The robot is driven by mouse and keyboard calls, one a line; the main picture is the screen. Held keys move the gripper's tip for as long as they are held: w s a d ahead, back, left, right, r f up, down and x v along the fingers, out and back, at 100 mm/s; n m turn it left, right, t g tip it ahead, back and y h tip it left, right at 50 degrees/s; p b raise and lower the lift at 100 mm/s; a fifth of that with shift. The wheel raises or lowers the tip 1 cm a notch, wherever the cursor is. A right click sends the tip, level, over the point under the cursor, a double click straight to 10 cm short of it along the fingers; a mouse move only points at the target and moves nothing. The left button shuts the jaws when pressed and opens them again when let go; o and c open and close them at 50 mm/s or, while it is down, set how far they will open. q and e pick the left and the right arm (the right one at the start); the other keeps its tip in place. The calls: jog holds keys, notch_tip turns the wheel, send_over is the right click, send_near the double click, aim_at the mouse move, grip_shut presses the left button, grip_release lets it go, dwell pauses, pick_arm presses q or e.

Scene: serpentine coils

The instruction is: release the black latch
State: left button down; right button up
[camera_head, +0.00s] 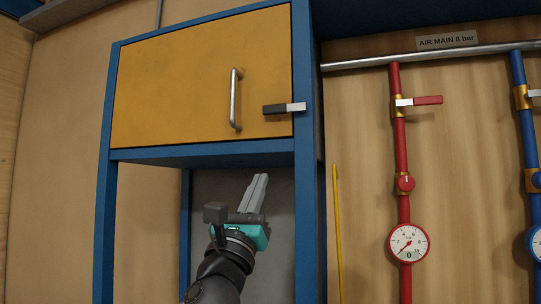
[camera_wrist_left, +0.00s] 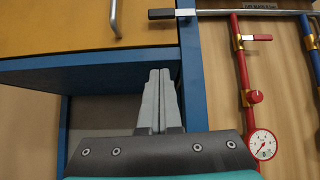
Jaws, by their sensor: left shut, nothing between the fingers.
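The black latch (camera_head: 277,109) is a short bar with a light metal part, lying level across the right edge of the yellow door (camera_head: 190,80) and the blue frame post. It also shows at the top of the left wrist view (camera_wrist_left: 162,14). The yellow door looks closed and has a vertical metal handle (camera_head: 235,99). My left gripper (camera_head: 260,180) is shut and empty, pointing up below the cabinet's lower blue edge. It is below and slightly left of the latch, apart from it. My right gripper is in neither view.
The blue frame (camera_head: 304,200) surrounds the door and an open space below it. To the right are a red pipe (camera_head: 402,150) with a lever valve, a knob and a gauge (camera_head: 408,243), a blue pipe (camera_head: 518,70) and a yellow rod (camera_head: 337,230).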

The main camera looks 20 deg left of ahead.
aim_at(285, 110)
pick_arm(q)
jog(key=shift+s+d+r+m+h, duration=0.1)
jog(key=shift+s+r+m+h, duration=0.2)
jog(key=shift+s+r, duration=0.35)
jog(key=shift+w, duration=0.15)
jog(key=p+x, duration=0.1)
jog(key=x, duration=0.3)
jog(key=s+r+p+x, duration=0.1)
jog(key=p+x, duration=0.1)
jog(key=x, duration=0.2)
jog(key=p+x, duration=0.1)
jog(key=x, duration=0.3)
jog(key=shift+s+r+p, duration=0.3)
jog(key=shift+s+r, duration=0.05)
jog(key=shift+r+p, duration=0.3)
jog(key=shift+r, duration=0.3)
jog(key=shift+w, duration=0.1)
